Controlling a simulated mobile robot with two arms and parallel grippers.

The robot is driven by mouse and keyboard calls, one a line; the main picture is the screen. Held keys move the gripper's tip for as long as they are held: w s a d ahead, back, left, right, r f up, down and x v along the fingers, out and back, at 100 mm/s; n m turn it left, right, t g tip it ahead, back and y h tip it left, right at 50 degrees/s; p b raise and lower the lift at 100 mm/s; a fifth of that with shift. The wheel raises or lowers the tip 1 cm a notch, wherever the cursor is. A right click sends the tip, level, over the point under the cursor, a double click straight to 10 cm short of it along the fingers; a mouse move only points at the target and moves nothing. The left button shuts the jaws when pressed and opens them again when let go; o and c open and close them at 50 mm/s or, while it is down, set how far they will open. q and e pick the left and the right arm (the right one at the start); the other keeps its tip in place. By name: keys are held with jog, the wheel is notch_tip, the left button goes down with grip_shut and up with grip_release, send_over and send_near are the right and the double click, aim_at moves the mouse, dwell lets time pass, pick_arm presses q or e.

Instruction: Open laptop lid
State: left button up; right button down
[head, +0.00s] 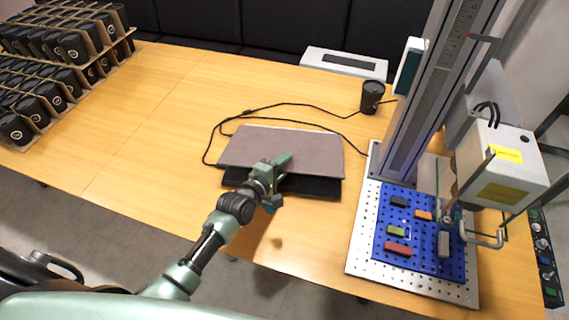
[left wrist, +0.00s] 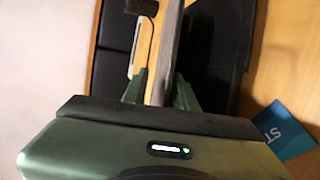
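The laptop lies on the wooden table in the middle of the head view. Its grey-brown lid (head: 265,146) is raised at an angle, and part of the black base (head: 318,187) shows below the lid's near edge. My left gripper (head: 283,163) is at the middle of that near edge. In the left wrist view the lid (left wrist: 172,40) shows edge-on as a thin strip between the two green fingers (left wrist: 160,92), which are close on both sides of it. The black base (left wrist: 218,50) shows to its right. My right gripper is not in view.
A laser marker (head: 500,165) with a perforated plate (head: 362,245) and blue mat stands at the right. A black cup (head: 372,97) and a cable (head: 212,135) are behind the laptop. Racks of black cups (head: 45,112) fill the far left. The table left of the laptop is clear.

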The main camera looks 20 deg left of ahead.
pick_arm(q)
grip_shut()
dwell(1.3)
